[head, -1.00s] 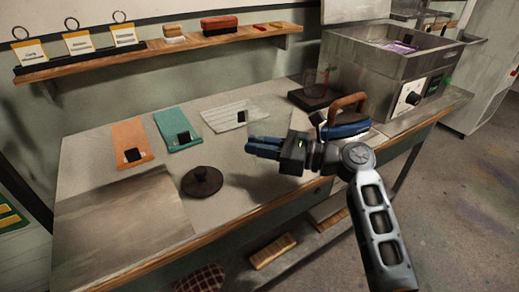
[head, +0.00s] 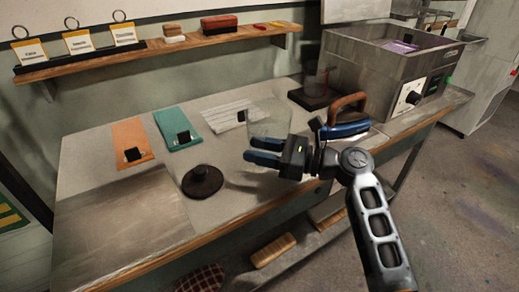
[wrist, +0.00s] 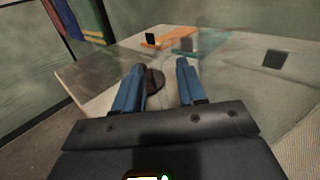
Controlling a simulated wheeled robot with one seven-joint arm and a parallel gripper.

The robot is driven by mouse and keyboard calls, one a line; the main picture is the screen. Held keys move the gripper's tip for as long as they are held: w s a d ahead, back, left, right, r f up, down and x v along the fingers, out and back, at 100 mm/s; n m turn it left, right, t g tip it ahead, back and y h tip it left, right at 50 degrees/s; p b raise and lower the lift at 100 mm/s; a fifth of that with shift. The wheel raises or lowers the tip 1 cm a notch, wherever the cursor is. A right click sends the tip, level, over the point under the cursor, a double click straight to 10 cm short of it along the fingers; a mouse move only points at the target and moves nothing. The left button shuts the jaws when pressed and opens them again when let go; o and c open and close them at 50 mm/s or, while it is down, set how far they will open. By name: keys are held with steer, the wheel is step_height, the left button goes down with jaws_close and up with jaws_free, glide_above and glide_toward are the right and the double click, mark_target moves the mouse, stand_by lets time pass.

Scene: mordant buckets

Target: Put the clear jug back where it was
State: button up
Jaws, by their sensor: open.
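A clear jug (head: 270,118), faint and see-through, stands on the table just behind my gripper in the head view. Its lower part is partly hidden by the fingers. My gripper (head: 250,150) points left with its blue fingers apart and nothing visible between them. In the wrist view, the open fingers (wrist: 158,85) frame part of the table and the dark round lid (wrist: 154,80). Another clear vessel (head: 322,78) stands on a dark flat stand (head: 314,98) at the back. I cannot tell from the frames whether the fingers touch the jug.
Orange (head: 130,142), teal (head: 180,128) and white (head: 225,116) cloths lie along the back. A dark round lid (head: 202,181) lies left of my gripper.

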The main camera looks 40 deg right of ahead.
steer(key=shift+r, duration=0.15)
steer(key=b+v, duration=0.1)
steer(key=v, duration=1.1)
steer(key=s+a+f+n+g+h, duration=0.2)
steer(key=s+a+f+n+h, duration=0.3)
steer(key=f, duration=0.3)
steer(key=s+a+f+n+g+h, duration=0.2)
steer(key=s+a+f+n+h, duration=0.15)
steer(key=s+a+f, duration=0.35)
steer(key=s+a+r+n+t, duration=0.1)
steer(key=s+a+r+n, duration=0.2)
steer(key=s+r+n, duration=0.3)
steer(key=s+a+r+n+t, duration=0.2)
steer(key=s+a+r+n, duration=0.2)
steer(key=n, duration=1.1)
steer(key=s+r, duration=0.2)
steer(key=s, duration=0.1)
steer(key=shift+a+r, duration=0.15)
steer(key=shift+r, duration=0.15)
